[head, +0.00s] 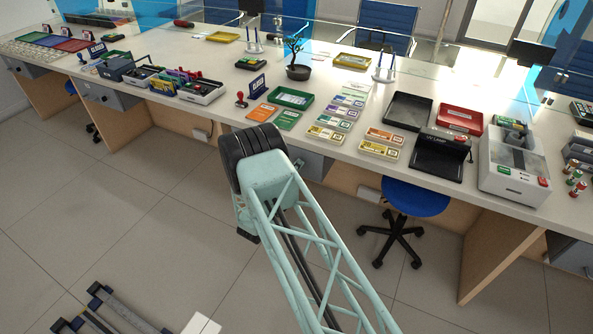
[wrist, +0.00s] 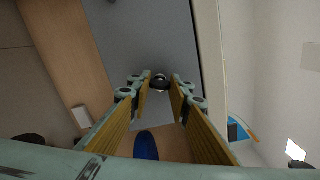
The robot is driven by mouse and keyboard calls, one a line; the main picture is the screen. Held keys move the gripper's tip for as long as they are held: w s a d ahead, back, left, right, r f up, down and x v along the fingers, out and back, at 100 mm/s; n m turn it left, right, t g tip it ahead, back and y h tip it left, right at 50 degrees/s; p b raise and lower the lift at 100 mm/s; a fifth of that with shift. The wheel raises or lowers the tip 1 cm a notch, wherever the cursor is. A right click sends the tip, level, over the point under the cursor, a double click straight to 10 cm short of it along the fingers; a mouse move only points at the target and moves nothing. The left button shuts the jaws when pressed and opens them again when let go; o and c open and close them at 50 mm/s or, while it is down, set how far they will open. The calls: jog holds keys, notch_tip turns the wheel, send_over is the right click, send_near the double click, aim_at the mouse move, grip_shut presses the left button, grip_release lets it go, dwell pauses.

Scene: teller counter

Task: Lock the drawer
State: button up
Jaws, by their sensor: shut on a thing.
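The grey front of a drawer (wrist: 140,35) fills the upper middle of the wrist view. A small dark round key head (wrist: 160,83) with a pale rim shows at its lock, between my fingertips. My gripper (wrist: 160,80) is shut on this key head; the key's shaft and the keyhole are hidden. In the head view, part of the grey drawer (head: 312,165) shows under the counter, right of my arm. My arm's end hides the gripper, the key and the rest of that drawer there. How far the key is turned cannot be told.
The long white counter (head: 225,108) carries trays, banknote bundles, a small potted plant (head: 298,62) and machines. A blue swivel chair (head: 415,197) stands under it, right of my arm. More grey drawers (head: 108,97) hang at left. The tiled floor in front is mostly clear.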

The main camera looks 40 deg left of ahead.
jog(key=shift+n+b, duration=0.4)
jog(key=shift+n, duration=1.7)
jog(key=o, duration=0.8)
jog(key=shift+o, duration=0.2)
jog(key=shift+s, duration=0.1)
jog(key=v, duration=1.1)
jog(key=shift+s, duration=0.35)
jog(key=shift+d, duration=0.15)
